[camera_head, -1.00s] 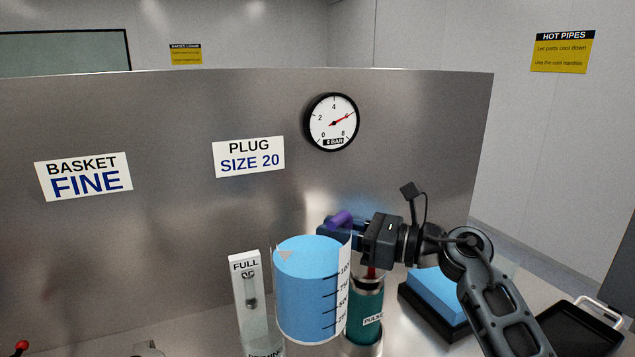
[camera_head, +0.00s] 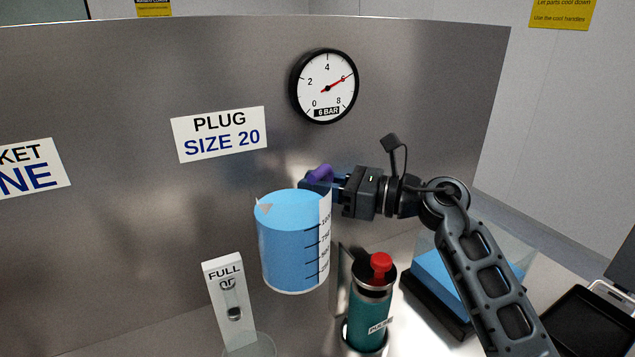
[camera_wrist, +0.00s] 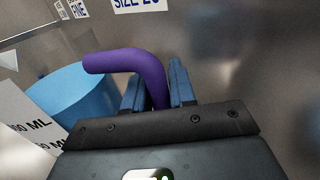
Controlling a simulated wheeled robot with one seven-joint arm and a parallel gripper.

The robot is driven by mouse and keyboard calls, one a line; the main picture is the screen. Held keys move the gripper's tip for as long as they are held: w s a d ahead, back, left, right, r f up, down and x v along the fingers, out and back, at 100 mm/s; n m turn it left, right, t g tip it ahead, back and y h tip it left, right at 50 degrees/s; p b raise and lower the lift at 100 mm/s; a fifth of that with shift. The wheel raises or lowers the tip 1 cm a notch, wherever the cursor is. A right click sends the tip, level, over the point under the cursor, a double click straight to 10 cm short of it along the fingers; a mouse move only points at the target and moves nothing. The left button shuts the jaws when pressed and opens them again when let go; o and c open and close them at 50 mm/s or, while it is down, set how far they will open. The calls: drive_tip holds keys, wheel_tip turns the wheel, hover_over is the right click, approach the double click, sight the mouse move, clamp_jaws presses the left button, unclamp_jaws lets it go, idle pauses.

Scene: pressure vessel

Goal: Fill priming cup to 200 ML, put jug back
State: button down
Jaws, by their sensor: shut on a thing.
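The jug (camera_head: 287,245) is clear, holds blue liquid nearly to its top, and carries a white scale strip on its right side. It hangs upright in the air in the head view. My gripper (camera_head: 325,185) is shut on the jug's purple handle, to the right of the jug. In the wrist view the purple handle (camera_wrist: 135,65) passes between the fingers (camera_wrist: 160,85), with the blue jug (camera_wrist: 75,100) to the left. A clear cup (camera_head: 262,345) at the bottom edge, by the FULL gauge, may be the priming cup; most of it is cut off.
The gauge marked FULL (camera_head: 230,300) stands below left of the jug. A teal cylinder with a red knob (camera_head: 370,315) stands below right. A blue block on a black base (camera_head: 440,285) and a black tray (camera_head: 590,325) lie at right. A steel panel (camera_head: 130,230) rises behind.

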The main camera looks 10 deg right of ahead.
drive_tip(key=s+a+n+b, duration=0.1)
drive_tip(key=n, duration=0.1)
drive_tip(key=s+f+n, duration=0.1)
drive_tip(key=n, duration=0.1)
drive_tip(key=shift+s+a+f+h+b, duration=0.1)
drive_tip(key=shift+a+h+b, duration=0.2)
drive_tip(key=shift+a+b, duration=0.1)
idle(0.4)
drive_tip(key=shift+s+a+n+h+b, duration=0.3)
drive_tip(key=shift+s+a+n+b, duration=0.1)
drive_tip(key=shift+s+n+b, duration=0.25)
drive_tip(key=shift+s+a+f+n+b, duration=0.25)
drive_tip(key=shift+s+a+n+b, duration=0.3)
drive_tip(key=shift+b, duration=0.3)
drive_tip(key=shift+s+a+r, duration=0.1)
drive_tip(key=shift+s+a, duration=0.05)
drive_tip(key=shift+a, duration=0.05)
